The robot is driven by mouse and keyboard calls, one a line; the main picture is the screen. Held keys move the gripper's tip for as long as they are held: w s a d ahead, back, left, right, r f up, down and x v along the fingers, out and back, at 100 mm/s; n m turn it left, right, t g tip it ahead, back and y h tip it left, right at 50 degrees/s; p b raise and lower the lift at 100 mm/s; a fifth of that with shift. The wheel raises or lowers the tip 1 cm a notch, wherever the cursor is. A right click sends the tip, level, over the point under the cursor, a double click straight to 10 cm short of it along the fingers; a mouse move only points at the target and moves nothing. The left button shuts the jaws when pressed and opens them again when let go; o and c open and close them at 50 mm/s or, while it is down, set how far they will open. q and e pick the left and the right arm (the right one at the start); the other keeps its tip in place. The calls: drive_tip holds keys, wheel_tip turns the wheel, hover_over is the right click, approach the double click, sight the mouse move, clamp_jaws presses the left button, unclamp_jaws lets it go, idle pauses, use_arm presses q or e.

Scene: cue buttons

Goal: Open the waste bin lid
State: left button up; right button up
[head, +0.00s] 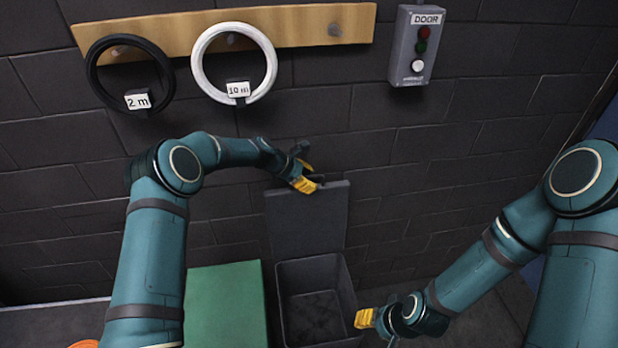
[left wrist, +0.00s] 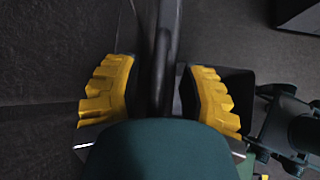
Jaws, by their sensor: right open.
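The dark grey waste bin (head: 308,272) stands by the wall, and I see down into its empty-looking inside. Its lid (head: 305,225) is raised, standing up at the back of the bin near the wall. My left gripper (head: 304,182) is at the lid's upper edge. In the left wrist view, its yellow fingers (left wrist: 160,100) are apart, with a dark bar-like part (left wrist: 161,72) between them and gaps on both sides. I cannot tell whether that part is the lid's handle or edge. My right gripper (head: 366,318) is open beside the bin's right rim.
A green box (head: 226,305) stands left of the bin. Above, a wooden board (head: 300,25) carries a black ring (head: 96,75) marked 2 m and a white ring (head: 202,70) marked 10 m. A grey DOOR button box (head: 403,60) is on the wall.

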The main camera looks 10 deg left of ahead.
use_arm(q)
drive_tip(key=shift+r, duration=0.4)
drive_tip(key=shift+a+r, duration=0.2)
drive_tip(key=shift+a, duration=0.1)
drive_tip(key=v, duration=1.1)
drive_tip(key=shift+s, duration=0.2)
drive_tip(key=shift+f, duration=0.15)
drive_tip(key=s+d+f+m+g+y+b, duration=0.1)
drive_tip(key=s+d+f+m+y+b, duration=0.15)
drive_tip(key=s+f+m, duration=0.65)
drive_tip(key=s+d+f+m+g+y+b, duration=0.1)
drive_tip(key=s+d+f+m+b, duration=0.25)
drive_tip(key=s+f, duration=1.05)
drive_tip(key=s+f+m+b, duration=0.1)
drive_tip(key=s+m, duration=0.2)
drive_tip(key=s, duration=0.2)
drive_tip(key=s+d+f+m, duration=0.1)
drive_tip(key=s+f+m, duration=0.1)
drive_tip(key=s, duration=0.4)
drive_tip(key=shift+s+d+f+m+y+b, duration=0.25)
drive_tip(key=shift+s+m+y+b, duration=0.1)
drive_tip(key=shift+m, duration=0.4)
